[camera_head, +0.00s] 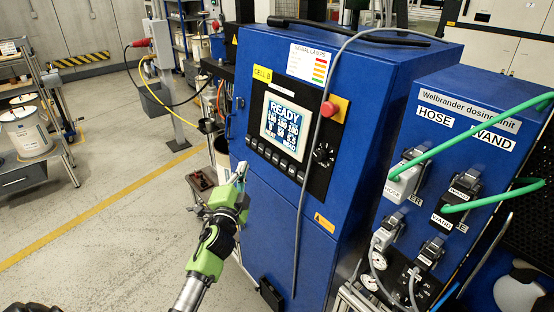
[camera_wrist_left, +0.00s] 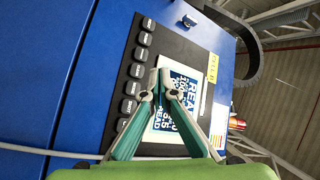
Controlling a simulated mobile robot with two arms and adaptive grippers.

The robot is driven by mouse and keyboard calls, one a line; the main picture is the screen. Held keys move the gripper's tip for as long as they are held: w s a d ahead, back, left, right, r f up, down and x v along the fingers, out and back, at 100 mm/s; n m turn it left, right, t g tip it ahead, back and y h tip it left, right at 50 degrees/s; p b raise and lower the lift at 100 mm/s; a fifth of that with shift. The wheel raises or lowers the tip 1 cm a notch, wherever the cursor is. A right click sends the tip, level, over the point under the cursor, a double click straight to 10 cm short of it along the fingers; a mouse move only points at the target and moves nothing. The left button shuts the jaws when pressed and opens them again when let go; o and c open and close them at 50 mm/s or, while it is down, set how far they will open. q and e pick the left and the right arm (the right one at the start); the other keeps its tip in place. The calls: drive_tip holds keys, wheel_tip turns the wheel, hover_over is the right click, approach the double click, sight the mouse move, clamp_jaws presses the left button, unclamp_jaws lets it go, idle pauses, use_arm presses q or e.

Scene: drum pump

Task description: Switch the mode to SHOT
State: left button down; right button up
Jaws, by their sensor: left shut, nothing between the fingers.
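The control panel on the blue cabinet has a lit screen (camera_head: 285,127) reading READY with rows of numbers. A row of dark buttons (camera_head: 275,158) runs below the screen; their labels are too small to read. A black rotary knob (camera_head: 323,154) sits right of the buttons. My left gripper (camera_head: 241,170) is shut and empty, near the panel's lower left corner. In the left wrist view, the screen (camera_wrist_left: 188,88) is partly hidden behind the closed fingertips (camera_wrist_left: 160,94), and the buttons (camera_wrist_left: 136,72) show beside them. I cannot tell whether the fingertips touch the panel.
A red emergency stop (camera_head: 328,108) sits on the cabinet's right edge. A grey cable hangs down the cabinet front. The blue dosing unit (camera_head: 455,125) with green hoses stands at right. A cart with cans (camera_head: 27,133) stands at far left. Floor left of my arm is open.

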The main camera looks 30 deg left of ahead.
sight(276, 159)
use_arm(q)
drive_tip(key=shift+w+d+f+b, duration=0.3)
drive_tip(key=shift+w+d+b, duration=0.35)
drive_tip(key=shift+w, duration=0.7)
drive_tip(key=shift+w+d+f+b, duration=0.25)
drive_tip(key=shift+w+d+b, duration=0.25)
drive_tip(key=shift+w+b, duration=0.65)
drive_tip(key=shift+w+d+f+b, duration=0.3)
drive_tip(key=shift+w+d+b, duration=0.25)
drive_tip(key=shift+w, duration=1)
drive_tip(key=shift+w+d+f, duration=0.1)
drive_tip(key=shift+w+d, duration=0.1)
drive_tip(key=shift+w, duration=0.2)
drive_tip(key=shift+w+d+b, duration=0.15)
drive_tip(key=shift+w+b, duration=0.25)
drive_tip(key=shift+b, duration=0.25)
drive_tip(key=shift+s, duration=0.1)
drive_tip(key=shift+s+a+p, duration=0.3)
drive_tip(key=shift+s+p, duration=0.25)
drive_tip(key=shift+s, duration=0.2)
